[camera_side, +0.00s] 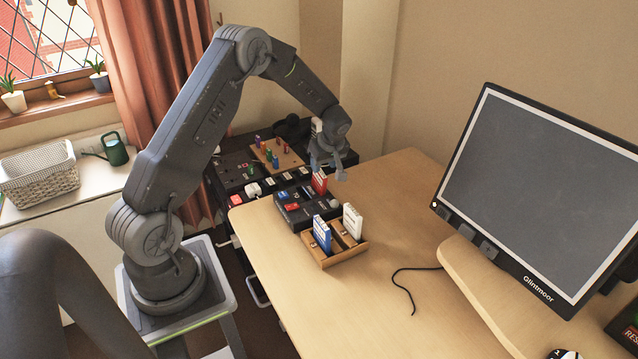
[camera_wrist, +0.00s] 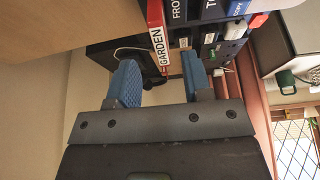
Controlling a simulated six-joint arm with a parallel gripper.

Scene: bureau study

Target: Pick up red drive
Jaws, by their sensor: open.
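The red drive (camera_side: 319,182) stands upright at the far right part of a black copy unit (camera_side: 293,213) on the desk. In the wrist view the red drive (camera_wrist: 155,16) shows a white label reading "GARDEN". My gripper (camera_side: 327,172) is open and empty, just above and around the top of the red drive in the side view. In the wrist view the blue-padded fingers of my gripper (camera_wrist: 158,66) are spread, with the red drive beyond and between their tips. I cannot tell whether a finger touches it.
A wooden tray (camera_side: 345,257) in front of the copy unit holds a blue drive (camera_side: 322,234) and a white drive (camera_side: 352,221). A pegboard (camera_side: 277,155) and other gear stand behind. A monitor (camera_side: 540,190) and a cable (camera_side: 402,285) are to the right. The desk between is clear.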

